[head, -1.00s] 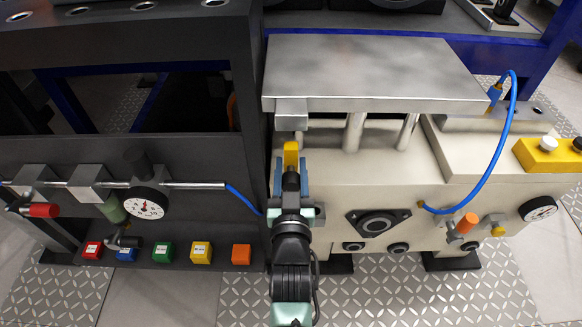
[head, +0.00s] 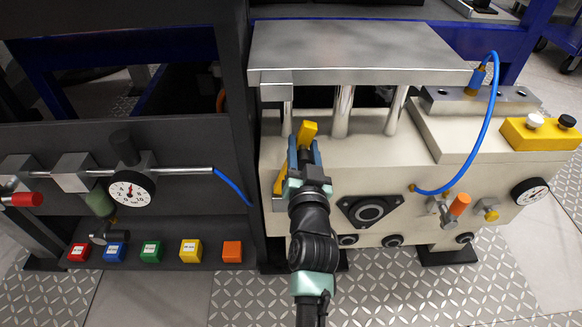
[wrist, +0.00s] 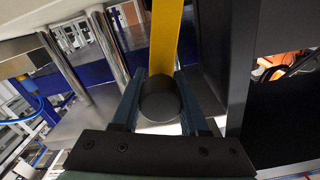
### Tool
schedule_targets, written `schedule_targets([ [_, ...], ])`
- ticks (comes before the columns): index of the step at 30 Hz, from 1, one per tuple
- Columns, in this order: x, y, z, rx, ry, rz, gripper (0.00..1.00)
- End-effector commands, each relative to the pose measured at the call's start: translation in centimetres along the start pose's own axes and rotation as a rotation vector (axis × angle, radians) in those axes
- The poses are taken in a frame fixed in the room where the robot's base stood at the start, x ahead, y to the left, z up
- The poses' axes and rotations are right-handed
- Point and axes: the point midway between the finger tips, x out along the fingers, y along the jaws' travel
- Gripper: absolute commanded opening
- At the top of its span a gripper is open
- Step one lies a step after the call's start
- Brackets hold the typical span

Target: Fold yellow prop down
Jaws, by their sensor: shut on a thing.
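The yellow prop (head: 308,129) shows its upper end just above my gripper in the head view, tilted to the right. A further yellow part (head: 279,174) shows left of my gripper; I cannot tell whether it belongs to the prop. In the wrist view the yellow prop (wrist: 165,35) rises behind a round black knob (wrist: 160,102). My gripper (head: 304,158) is shut on this knob, its fingers on either side. The metal block (head: 276,92) under the raised plate (head: 360,72) is up and left of the prop's end, apart from it. The prop's lower end is mostly hidden.
Shiny columns (head: 343,112) stand under the plate, right of the prop. A dark frame post (head: 240,130) is close on the left.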

Motion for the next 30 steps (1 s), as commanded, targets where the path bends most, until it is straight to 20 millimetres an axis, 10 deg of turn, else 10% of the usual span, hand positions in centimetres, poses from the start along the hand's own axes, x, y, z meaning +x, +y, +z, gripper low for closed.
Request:
schedule_targets([
  [30,0.3,12.6,7.2,0.957,-0.001,0.003,0.00],
])
